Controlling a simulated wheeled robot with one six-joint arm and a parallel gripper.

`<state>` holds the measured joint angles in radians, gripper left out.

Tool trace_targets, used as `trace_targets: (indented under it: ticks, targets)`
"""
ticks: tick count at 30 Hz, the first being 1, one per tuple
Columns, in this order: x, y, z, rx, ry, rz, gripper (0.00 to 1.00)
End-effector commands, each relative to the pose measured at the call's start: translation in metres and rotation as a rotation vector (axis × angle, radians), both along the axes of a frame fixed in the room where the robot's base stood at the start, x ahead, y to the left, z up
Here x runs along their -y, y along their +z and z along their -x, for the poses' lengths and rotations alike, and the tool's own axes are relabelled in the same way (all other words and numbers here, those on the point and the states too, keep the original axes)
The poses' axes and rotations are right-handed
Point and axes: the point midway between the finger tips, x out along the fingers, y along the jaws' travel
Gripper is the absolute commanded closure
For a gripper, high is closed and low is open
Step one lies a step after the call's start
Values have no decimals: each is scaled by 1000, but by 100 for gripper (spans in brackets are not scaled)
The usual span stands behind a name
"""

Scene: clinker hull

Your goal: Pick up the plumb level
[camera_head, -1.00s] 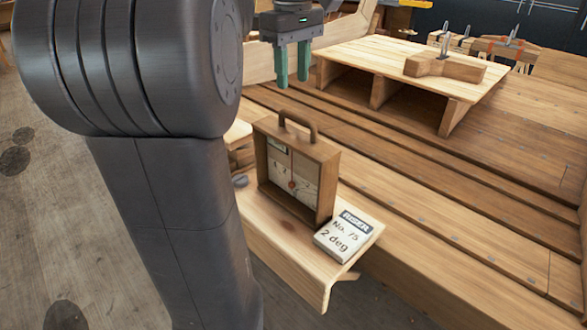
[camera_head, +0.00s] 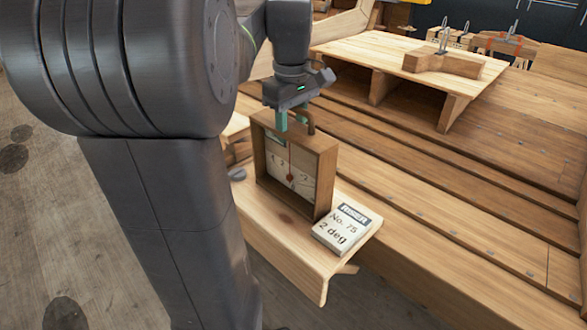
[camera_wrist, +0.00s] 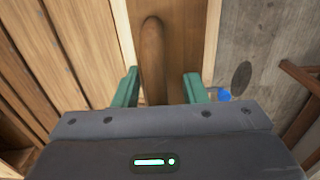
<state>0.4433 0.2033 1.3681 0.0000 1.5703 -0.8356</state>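The plumb level (camera_head: 290,172) is a wooden box with a dial face and a curved handle on top. It stands upright on a small wooden stand (camera_head: 290,255). My gripper (camera_head: 294,122) is right above it, its green fingers reaching down at the handle. In the wrist view the brown handle (camera_wrist: 153,50) lies between the two spread fingertips of my gripper (camera_wrist: 161,88), with a gap on each side. The gripper is open and does not hold the handle. Part of the handle is hidden behind the gripper in the head view.
Planked hull boards (camera_head: 440,190) run behind. A raised wooden platform (camera_head: 400,55) with a wooden block (camera_head: 443,65) stands farther back.

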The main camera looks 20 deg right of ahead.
Motion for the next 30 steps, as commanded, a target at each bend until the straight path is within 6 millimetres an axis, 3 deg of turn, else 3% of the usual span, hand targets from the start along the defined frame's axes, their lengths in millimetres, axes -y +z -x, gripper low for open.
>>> trace_targets:
  ticks: [7, 12, 13, 30]
  targets:
    - [0, -2, 0, 0, 0, 0, 64]
    - [0, -2, 0, 0, 0, 0, 97]
    - [0, -2, 0, 0, 0, 0, 100]
    - [0, -1, 0, 0, 0, 0, 100]
